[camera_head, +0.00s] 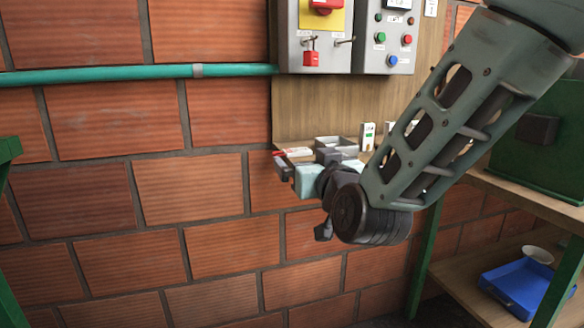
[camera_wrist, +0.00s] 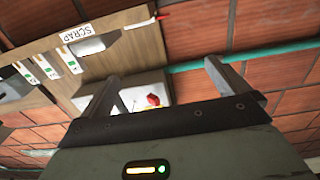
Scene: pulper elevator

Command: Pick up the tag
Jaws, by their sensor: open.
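A small red-and-white piece that looks like the tag (camera_head: 293,151) lies at the left end of the small wooden shelf in the head view. In the wrist view it shows as a white strip with a red end (camera_wrist: 146,22), at the shelf's edge near the top. My gripper (camera_head: 302,161) is in front of that shelf end, close to the tag in the picture. In the wrist view its two fingers (camera_wrist: 162,70) are wide apart with nothing between them. The tag lies beyond the fingertips, and no contact shows.
The shelf (camera_wrist: 112,24) carries a grey bin (camera_head: 337,143), a SCRAP label (camera_wrist: 76,33) and several upright white labelled pieces (camera_head: 367,135). A green pipe (camera_head: 120,73) crosses the brick wall.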

